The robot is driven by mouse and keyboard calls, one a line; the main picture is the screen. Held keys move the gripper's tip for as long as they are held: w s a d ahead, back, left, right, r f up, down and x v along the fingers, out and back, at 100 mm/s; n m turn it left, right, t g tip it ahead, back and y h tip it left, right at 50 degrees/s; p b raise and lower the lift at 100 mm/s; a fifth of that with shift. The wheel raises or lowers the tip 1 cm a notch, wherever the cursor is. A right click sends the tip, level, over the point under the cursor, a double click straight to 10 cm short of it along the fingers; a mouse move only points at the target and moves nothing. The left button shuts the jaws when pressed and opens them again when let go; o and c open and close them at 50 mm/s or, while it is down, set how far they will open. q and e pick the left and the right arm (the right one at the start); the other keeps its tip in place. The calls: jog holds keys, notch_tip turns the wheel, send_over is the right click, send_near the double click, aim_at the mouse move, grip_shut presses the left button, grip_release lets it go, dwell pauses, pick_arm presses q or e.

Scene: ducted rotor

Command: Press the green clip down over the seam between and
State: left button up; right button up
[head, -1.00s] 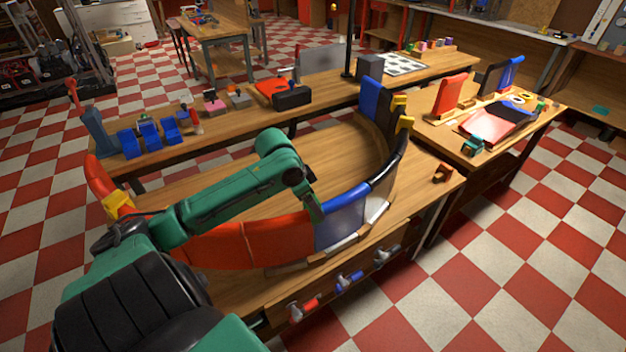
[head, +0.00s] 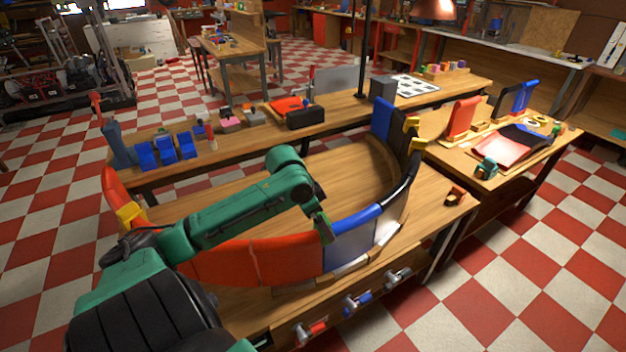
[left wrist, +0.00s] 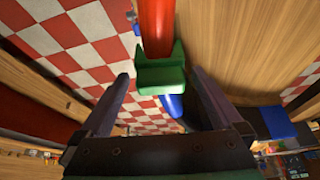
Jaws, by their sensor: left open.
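The green clip (left wrist: 162,76) sits across the top rim where the red panel (left wrist: 156,25) and the blue panel (left wrist: 172,105) meet. I cannot tell whether it is fully seated. In the head view the red panel (head: 287,262) and blue panel (head: 352,243) stand side by side in the curved wall. My left gripper (left wrist: 160,82) is open, its two fingers on either side of the clip with gaps between. In the head view the left arm's end (head: 322,226) is over the seam and hides most of it. My right gripper is in neither view.
The curved wall carries yellow clips (head: 412,123) at its right and left (head: 129,213). A brown clip (head: 455,195) lies on the table to the right. A teal piece (head: 487,167) and a tray (head: 505,146) are on the side table. Tool holders (head: 358,300) line the front edge.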

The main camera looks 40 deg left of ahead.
pick_arm(q)
jog(key=v, duration=1.3)
jog(key=shift+b, duration=0.3)
jog(key=shift+s, duration=0.1)
